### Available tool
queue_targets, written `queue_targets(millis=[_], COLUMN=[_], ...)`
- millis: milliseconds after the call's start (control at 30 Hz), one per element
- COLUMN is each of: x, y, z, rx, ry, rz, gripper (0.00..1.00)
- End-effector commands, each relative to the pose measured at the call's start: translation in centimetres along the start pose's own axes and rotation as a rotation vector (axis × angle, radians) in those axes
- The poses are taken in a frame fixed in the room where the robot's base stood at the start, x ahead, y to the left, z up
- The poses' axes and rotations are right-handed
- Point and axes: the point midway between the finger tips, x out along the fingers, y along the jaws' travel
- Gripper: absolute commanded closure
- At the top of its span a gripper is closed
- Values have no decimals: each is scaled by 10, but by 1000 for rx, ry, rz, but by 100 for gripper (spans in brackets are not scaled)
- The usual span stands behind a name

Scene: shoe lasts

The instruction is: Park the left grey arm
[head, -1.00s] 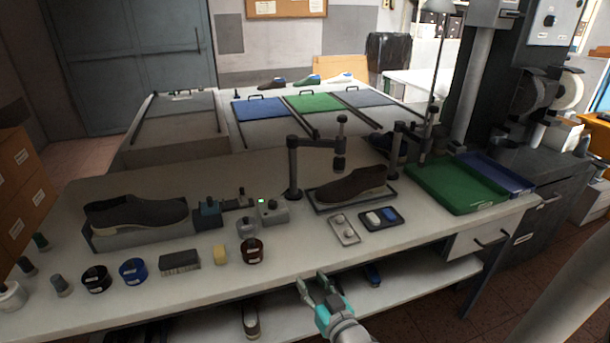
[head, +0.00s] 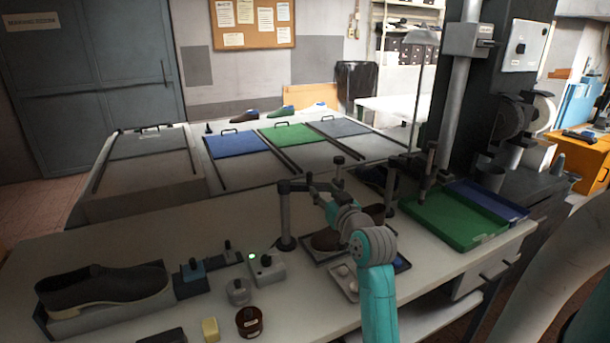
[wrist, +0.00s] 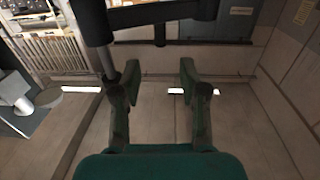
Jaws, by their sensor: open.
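The left grey arm (head: 285,215) is a dark post on the bench with a jointed bar reaching right over a brown shoe (head: 325,241). A knobbed end piece (head: 338,172) stands at the bar's far end. In the wrist view the grey arm's bar (wrist: 150,14) crosses the top, with its thick post at the left. My gripper (wrist: 160,76) is open and empty, its two fingers apart just below the bar in that picture. In the head view my wrist hides part of the shoe and most of my fingers. I cannot tell whether a finger touches the grey arm.
A second grey post (head: 390,190) stands right of the shoe. A green tray (head: 455,222) and blue tray (head: 488,198) lie farther right. A small box with a green light (head: 266,266) and a black shoe on a block (head: 105,290) are left. Open bench lies behind the black shoe.

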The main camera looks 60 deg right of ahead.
Motion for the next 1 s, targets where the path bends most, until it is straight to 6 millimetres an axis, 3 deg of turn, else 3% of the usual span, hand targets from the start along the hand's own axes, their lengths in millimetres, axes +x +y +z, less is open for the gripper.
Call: queue_targets(millis=[600, 1000], x=[92, 104], y=[-1, -1], z=[0, 0], rx=[1, 0], ry=[1, 2], rz=[-2, -1], gripper=[57, 57])
